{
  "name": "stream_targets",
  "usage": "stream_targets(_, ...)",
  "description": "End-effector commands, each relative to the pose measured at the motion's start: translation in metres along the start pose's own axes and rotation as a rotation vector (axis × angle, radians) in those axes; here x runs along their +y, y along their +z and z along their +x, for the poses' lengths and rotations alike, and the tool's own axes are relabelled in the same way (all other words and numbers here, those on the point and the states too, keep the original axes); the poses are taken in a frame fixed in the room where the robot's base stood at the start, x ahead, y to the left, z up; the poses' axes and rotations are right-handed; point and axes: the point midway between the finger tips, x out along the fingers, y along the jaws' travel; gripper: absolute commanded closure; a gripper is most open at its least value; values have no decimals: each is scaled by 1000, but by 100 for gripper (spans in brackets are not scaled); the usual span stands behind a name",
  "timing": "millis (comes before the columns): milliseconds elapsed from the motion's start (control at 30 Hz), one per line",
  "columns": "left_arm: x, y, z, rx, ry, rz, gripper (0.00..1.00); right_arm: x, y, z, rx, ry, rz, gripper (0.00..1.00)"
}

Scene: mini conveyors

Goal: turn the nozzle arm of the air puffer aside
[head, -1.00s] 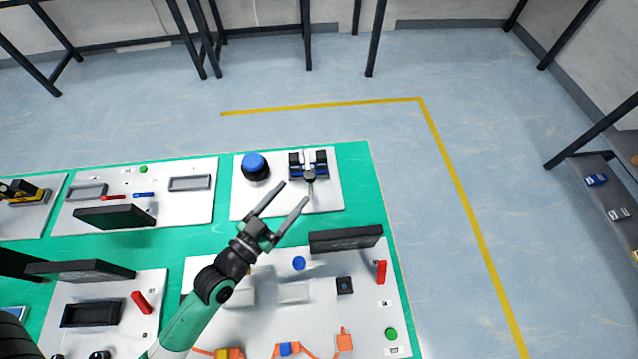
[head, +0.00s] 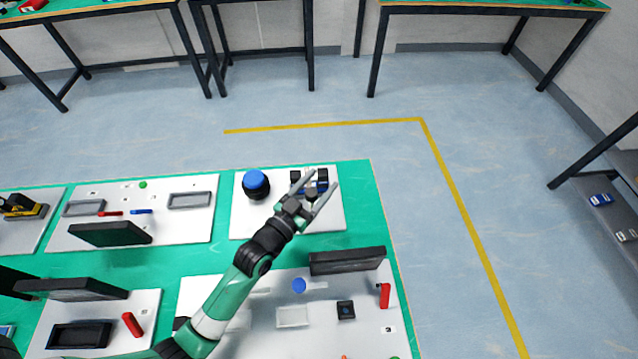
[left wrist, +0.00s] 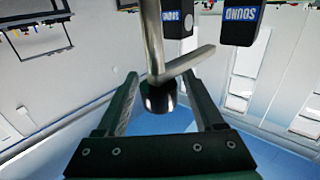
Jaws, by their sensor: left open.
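On the white board at the back right, a device with two black and blue blocks (head: 295,177) stands beside a blue dome on a black base (head: 256,183). My left gripper (head: 323,184) reaches over the device, jaws open, and partly covers it. In the left wrist view, a metal rod (left wrist: 153,35) with a slanted metal arm (left wrist: 188,64) and a dark round cap (left wrist: 158,98) sits between the open fingers; this looks like the nozzle arm. Black blocks marked "SOUND" (left wrist: 240,22) stand beyond. I cannot tell whether a finger touches the arm. My right gripper is out of view.
A dark upright panel (head: 347,260) stands on the nearer white board, right of my left forearm. A red handle (head: 384,296) and blue button (head: 299,285) are nearby. Open floor lies beyond the green table's right edge (head: 388,232).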

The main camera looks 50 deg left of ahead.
Motion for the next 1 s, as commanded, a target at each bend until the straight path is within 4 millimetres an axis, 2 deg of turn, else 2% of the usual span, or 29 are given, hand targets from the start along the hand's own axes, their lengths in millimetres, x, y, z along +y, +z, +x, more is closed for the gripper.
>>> stream_targets(233, 0, 0, 2, 0, 0, 0, 31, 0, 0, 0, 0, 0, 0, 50)
stream_targets(267, 0, 0, 2, 0, 0, -1, 34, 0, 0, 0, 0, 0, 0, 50)
stream_targets(633, 0, 0, 2, 0, 0, -1, 100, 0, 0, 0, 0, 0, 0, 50)
stream_targets(1000, 0, 0, 1, 1, 0, -1, 100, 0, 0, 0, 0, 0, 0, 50)
